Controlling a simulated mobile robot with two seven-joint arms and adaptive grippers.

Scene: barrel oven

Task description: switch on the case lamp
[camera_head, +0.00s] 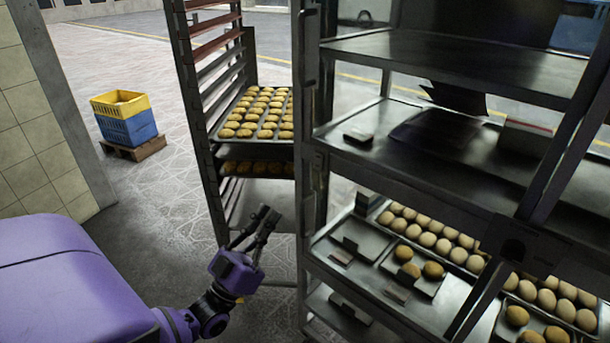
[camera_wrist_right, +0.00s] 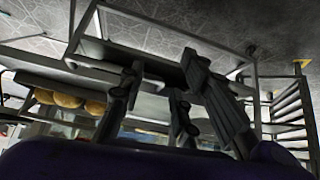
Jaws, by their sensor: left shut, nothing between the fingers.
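The metal display case (camera_head: 440,50) stands on the right in the head view, with several shelves. I cannot make out a lamp or its switch for certain. A small dark fitting (camera_head: 514,250) shows on the case's near frame. My left gripper (camera_head: 264,217) is shut and empty, in front of the tray rack and left of the case, apart from both. My right gripper (camera_wrist_right: 163,62) shows only in the right wrist view, with its fingers spread and nothing seen between them, near metal shelf edges. It is out of the head view.
A tall rack with a tray of buns (camera_head: 262,115) stands left of the case. Eggs and buns lie on the case's lower shelves (camera_head: 320,250). A yellow crate (camera_head: 120,103) sits on a blue crate (camera_head: 128,128) at the far left. The floor between is clear.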

